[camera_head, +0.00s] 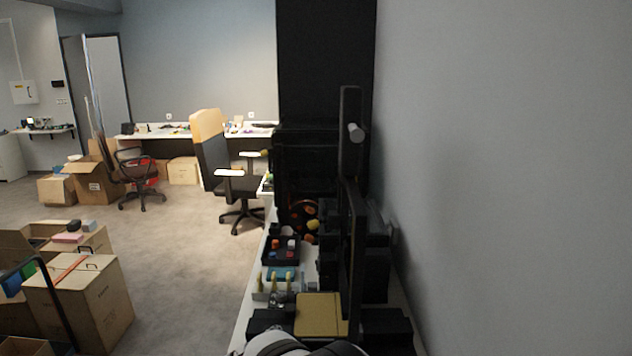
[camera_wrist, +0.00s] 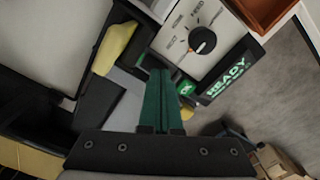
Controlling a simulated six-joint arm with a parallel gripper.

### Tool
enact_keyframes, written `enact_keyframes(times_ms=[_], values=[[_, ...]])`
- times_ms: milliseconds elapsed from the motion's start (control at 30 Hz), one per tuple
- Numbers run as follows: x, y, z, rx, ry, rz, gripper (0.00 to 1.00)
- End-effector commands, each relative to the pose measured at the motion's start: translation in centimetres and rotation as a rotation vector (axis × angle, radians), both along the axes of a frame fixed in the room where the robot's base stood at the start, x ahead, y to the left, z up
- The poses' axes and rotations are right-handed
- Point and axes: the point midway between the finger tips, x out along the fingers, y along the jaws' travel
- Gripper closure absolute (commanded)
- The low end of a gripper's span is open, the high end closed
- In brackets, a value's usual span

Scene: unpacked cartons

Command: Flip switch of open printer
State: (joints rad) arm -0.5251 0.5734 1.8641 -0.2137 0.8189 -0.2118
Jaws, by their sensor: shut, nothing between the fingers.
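In the head view, an open-frame black printer (camera_head: 355,245) with a gold bed plate (camera_head: 320,312) stands on a white bench close to the wall. In the wrist view, a light grey control panel (camera_wrist: 182,62) carries a black rotary knob (camera_wrist: 203,40) with a light pointer and printed labels around it. A dark sign reading READY (camera_wrist: 226,80) lies along the panel's lower right edge. A small green part (camera_wrist: 186,88) with a white mark shows just right of my fingertips. My gripper (camera_wrist: 160,72) has its green fingers together and empty, below and left of the knob. I cannot tell whether they touch anything.
A yellow piece (camera_wrist: 115,47) lies left of my fingers, and a brown tray (camera_wrist: 268,12) is at the upper right. In the head view, a black tray of small parts (camera_head: 281,250) sits farther along the bench. The wall (camera_head: 510,180) closes the right side; floor is open left.

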Motion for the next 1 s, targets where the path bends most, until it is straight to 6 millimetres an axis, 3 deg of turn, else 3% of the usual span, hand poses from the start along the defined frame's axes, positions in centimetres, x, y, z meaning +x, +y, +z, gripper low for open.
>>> enact_keyframes(times_ms=[533, 1000], values=[[0.0, 0.0, -0.6, 0.000, 0.000, 0.000, 1.00], [0.1, 0.0, 4.7, 0.001, -0.003, 0.001, 1.00]])
